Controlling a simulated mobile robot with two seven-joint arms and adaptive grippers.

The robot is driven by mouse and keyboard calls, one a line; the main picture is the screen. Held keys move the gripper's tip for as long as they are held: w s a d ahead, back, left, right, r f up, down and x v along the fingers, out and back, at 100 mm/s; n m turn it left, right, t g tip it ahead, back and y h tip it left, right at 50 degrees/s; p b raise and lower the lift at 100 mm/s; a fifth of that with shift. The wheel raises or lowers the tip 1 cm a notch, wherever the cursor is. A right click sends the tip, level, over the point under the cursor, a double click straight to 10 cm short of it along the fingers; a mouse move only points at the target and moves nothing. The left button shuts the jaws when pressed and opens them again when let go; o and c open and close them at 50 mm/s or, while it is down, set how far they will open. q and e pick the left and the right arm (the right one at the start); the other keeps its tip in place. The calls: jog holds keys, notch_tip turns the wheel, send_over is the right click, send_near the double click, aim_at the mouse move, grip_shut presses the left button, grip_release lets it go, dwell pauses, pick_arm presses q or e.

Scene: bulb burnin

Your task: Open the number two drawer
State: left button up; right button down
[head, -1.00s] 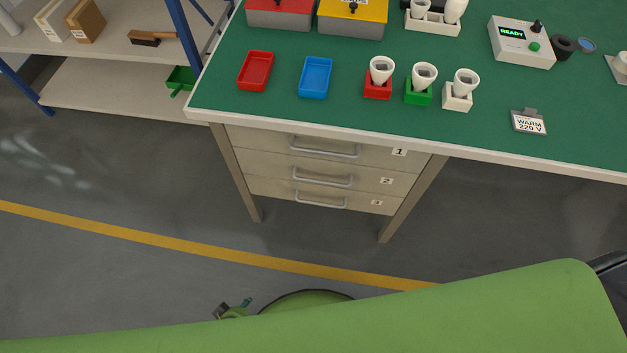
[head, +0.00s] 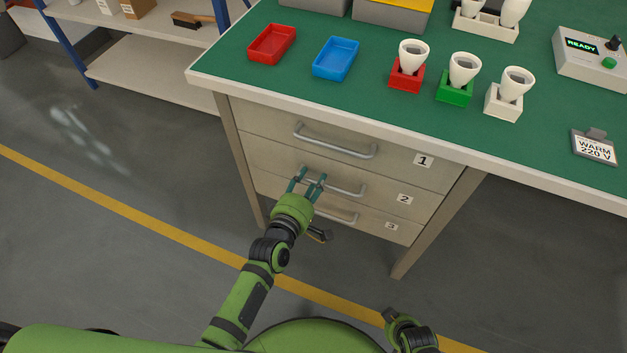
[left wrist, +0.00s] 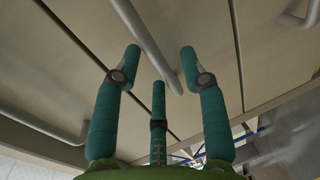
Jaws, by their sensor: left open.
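The number two drawer (head: 385,204) is the middle of three in the bench and sits flush with its neighbours. Its grey bar handle (head: 345,190) also shows in the left wrist view (left wrist: 146,42), running slantwise between my fingers. My left gripper (head: 306,180) is at the left part of this handle in the head view. Its teal fingers are open in the left wrist view (left wrist: 160,52), with the bar between the two upper tips and no clear contact. A green and black part of my right arm shows at the bottom of the head view; its fingers do not show.
Drawer one (head: 265,125) is above and drawer three (head: 391,227) below, both shut with like handles. The bench top (head: 225,72) overhangs them, with trays and bulbs in coloured holders. A bench leg (head: 435,222) stands to the right. The floor in front is clear.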

pick_arm(q)
jog(key=shift+w+d+f, duration=0.15)
jog(key=shift+w+d, duration=0.1)
jog(key=shift+w, duration=0.35)
grip_shut()
jog(key=shift+s, duration=0.1)
